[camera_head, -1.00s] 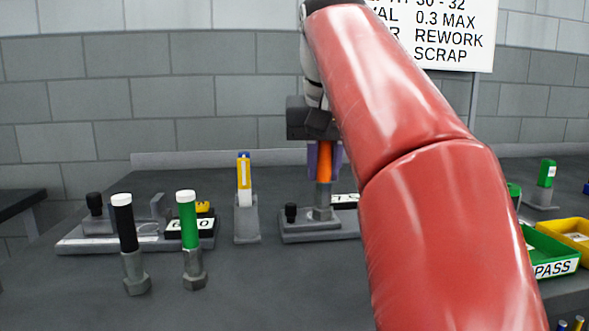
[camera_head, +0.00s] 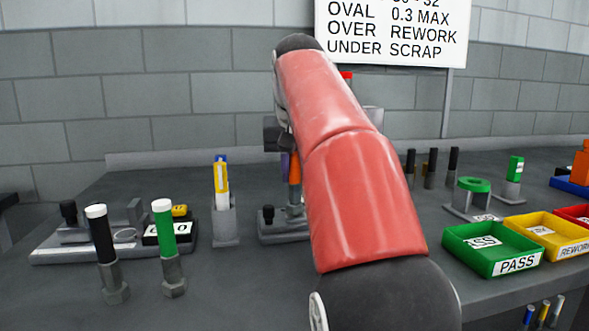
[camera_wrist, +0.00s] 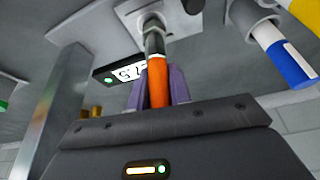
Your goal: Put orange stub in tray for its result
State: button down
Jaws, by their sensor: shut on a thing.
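The orange stub (camera_head: 295,170) stands upright at the grey fixture (camera_head: 272,236), partly hidden by my red arm. It also shows in the wrist view (camera_wrist: 158,85), its dark and metal end towards the fixture's post. My gripper (camera_head: 289,163) is shut on it, with purple fingers on either side. A small display beside the fixture shows in the wrist view (camera_wrist: 128,72), its digits only partly readable. The green PASS tray (camera_head: 490,248), yellow REWORK tray (camera_head: 545,234) and a red tray (camera_head: 575,213), cut off by the frame, stand at the right.
A yellow-and-blue tool (camera_head: 222,190) stands left of the fixture. A green ring stand (camera_head: 472,190) is behind the PASS tray.

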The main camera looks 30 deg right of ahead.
jog(key=shift+f, duration=0.15)
jog(key=shift+f, duration=0.15)
jog(key=c, duration=1.3)
grip_release()
